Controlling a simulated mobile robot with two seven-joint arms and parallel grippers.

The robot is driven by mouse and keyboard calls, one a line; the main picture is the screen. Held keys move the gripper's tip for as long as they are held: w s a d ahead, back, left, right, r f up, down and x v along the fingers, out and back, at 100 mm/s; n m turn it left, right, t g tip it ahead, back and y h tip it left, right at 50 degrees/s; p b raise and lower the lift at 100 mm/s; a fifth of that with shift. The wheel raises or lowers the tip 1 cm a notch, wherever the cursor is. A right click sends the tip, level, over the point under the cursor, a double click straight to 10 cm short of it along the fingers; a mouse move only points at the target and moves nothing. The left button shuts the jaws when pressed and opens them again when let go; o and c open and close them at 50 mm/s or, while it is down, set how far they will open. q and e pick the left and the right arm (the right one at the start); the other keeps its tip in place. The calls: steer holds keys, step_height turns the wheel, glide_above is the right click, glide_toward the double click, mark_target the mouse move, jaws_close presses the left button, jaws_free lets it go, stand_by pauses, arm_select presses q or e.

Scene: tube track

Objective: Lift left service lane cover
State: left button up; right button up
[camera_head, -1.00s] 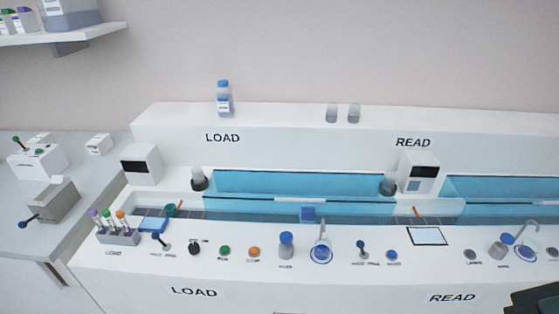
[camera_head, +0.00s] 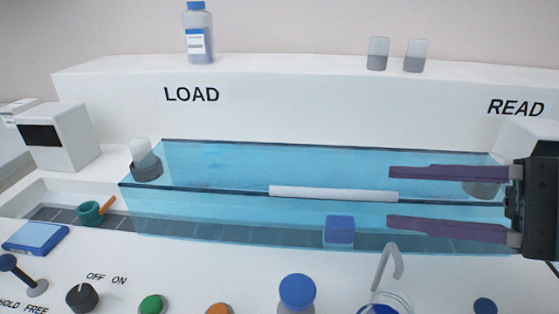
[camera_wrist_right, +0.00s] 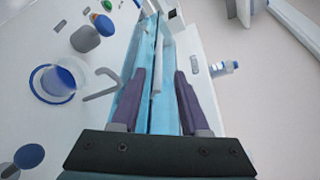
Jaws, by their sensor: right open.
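The left service lane cover (camera_head: 215,170) is a long, see-through blue panel lying over the lane on the white bench. A white bar handle (camera_head: 330,193) runs along its middle; it also shows in the right wrist view (camera_wrist_right: 158,62). My right gripper (camera_head: 390,197) comes in from the right with its two purple fingers apart and empty. In the head view its tips lie on either side of the bar's right end. In the right wrist view the bar lines up between the fingers (camera_wrist_right: 159,73). Whether they touch the cover is unclear. My left gripper is not in view.
A blue cube (camera_head: 339,230) shows at the lane's front, and a teal cup (camera_head: 92,213) sits at its left end. A clear hook (camera_head: 389,265) and blue-capped knob (camera_head: 297,292) stand in front. A bottle (camera_head: 200,35) and two grey cups stand on the back ledge.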

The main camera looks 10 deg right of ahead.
mark_target(340, 195)
steer(key=x, duration=0.9)
steer(key=shift+s+a+b, duration=0.1)
steer(key=shift+s+b, duration=0.15)
steer(key=shift+b, duration=0.05)
jaws_close()
stand_by(0.9)
